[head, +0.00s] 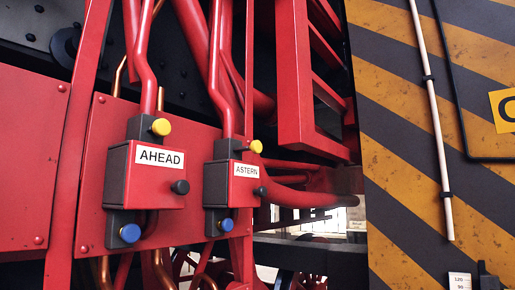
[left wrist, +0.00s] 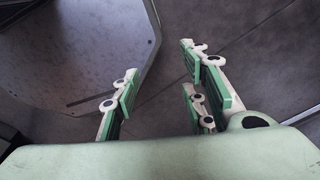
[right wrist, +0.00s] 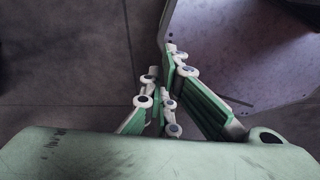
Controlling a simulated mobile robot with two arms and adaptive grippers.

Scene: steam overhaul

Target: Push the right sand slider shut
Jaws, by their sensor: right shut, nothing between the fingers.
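Two red-fronted boxes hang side by side on a red panel in the head view. The left box (head: 146,178) is labelled AHEAD and the right box (head: 235,186) is labelled ASTERN. Each has a black knob, a yellow cap above and a blue cap below; the right box's black knob (head: 261,191) is at its right side. I cannot tell which part is the slider or how far open it is. My left gripper (left wrist: 158,76) is open and empty over the floor. My right gripper (right wrist: 160,84) is shut and empty over the floor. Neither gripper shows in the head view.
Red pipes run into both boxes from above, and copper pipes (head: 164,270) hang below. A yellow-and-black striped panel (head: 400,180) with a thin white rod (head: 437,130) stands at the right. Pale plates, mine or not, show beside both grippers over grey floor.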

